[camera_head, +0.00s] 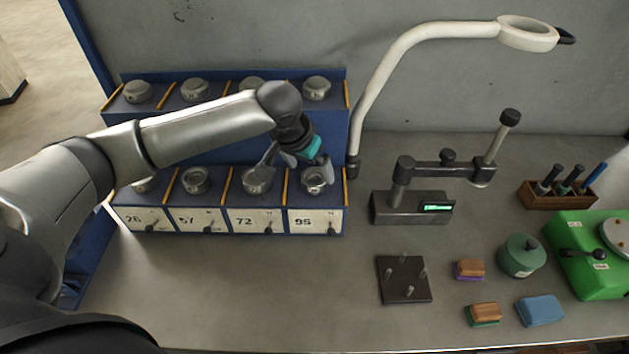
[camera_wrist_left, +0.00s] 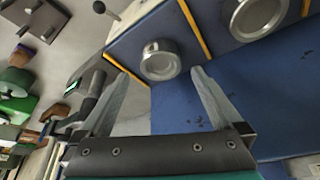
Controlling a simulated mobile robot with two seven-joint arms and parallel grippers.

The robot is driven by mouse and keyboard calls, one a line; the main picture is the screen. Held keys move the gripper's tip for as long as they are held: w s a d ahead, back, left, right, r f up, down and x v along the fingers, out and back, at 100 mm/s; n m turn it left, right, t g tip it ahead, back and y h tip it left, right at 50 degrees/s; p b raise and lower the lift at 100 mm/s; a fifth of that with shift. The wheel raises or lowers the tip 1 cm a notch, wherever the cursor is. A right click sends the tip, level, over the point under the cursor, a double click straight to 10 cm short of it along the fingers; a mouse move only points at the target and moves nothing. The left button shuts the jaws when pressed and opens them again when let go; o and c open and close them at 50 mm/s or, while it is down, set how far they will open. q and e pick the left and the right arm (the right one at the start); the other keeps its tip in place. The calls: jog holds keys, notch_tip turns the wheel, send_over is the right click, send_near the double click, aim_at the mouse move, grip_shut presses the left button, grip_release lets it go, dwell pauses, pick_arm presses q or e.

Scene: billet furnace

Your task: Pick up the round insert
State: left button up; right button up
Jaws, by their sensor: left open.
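Several round grey metal inserts sit in two rows on a blue stepped rack. The front-row insert above the label 95 (camera_head: 314,181) is partly covered by my left gripper (camera_head: 297,168). My left gripper is open and reaches down from above, one finger near the 72 insert (camera_head: 257,180) and the other by the 95 insert. In the left wrist view, a round insert (camera_wrist_left: 160,62) with a raised rim lies just beyond and between the open fingertips (camera_wrist_left: 161,72). I cannot tell whether a finger touches it. Another insert (camera_wrist_left: 257,14) is cut off at the top. My right gripper is out of view.
Yellow dividers separate the rack (camera_head: 232,222) slots. A white lamp arm (camera_head: 385,65) rises right beside the rack. A gauge stand (camera_head: 410,207), a pegged plate (camera_head: 404,280), a green canister (camera_head: 521,257) and small blocks stand right. The front-left bench is clear.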

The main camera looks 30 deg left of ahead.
aim_at(315, 177)
pick_arm(q)
jog(key=shift+x, duration=2.3)
jog(key=shift+w+a, duration=0.1)
jog(key=shift+c, duration=0.2)
grip_shut()
jog(key=shift+r, duration=0.15)
